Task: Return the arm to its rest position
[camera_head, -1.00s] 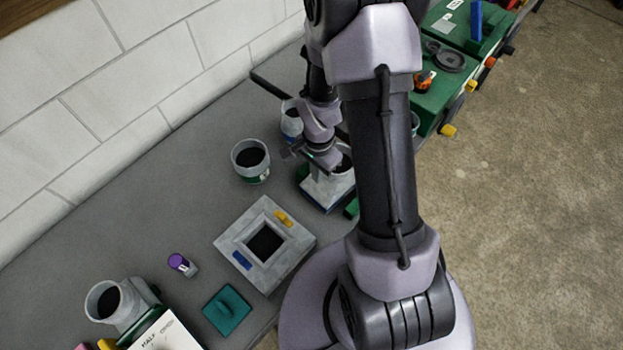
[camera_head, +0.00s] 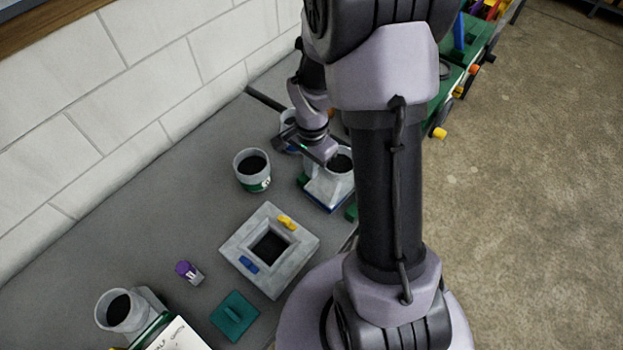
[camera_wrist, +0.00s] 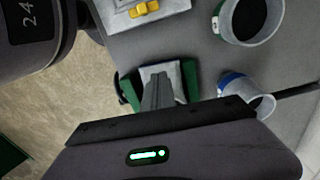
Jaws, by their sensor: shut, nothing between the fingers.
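My gripper (camera_head: 312,157) is above the grey workbench (camera_head: 190,215), close to a pale duct piece with a dark round opening (camera_head: 333,184). In the wrist view my gripper (camera_wrist: 158,88) has its fingers together and holds nothing. The pale piece shows just behind the fingertips there, on a green and blue base. I cannot tell whether the fingers touch it. My arm is bent and extended over the bench; its thick link hides part of the bench and what lies behind it.
A square flange (camera_head: 292,266), a purple-capped bottle (camera_head: 188,271) and a teal block (camera_head: 234,315) lie nearer. A wall (camera_head: 90,110) borders the bench. Green cart (camera_head: 470,50) at back right.

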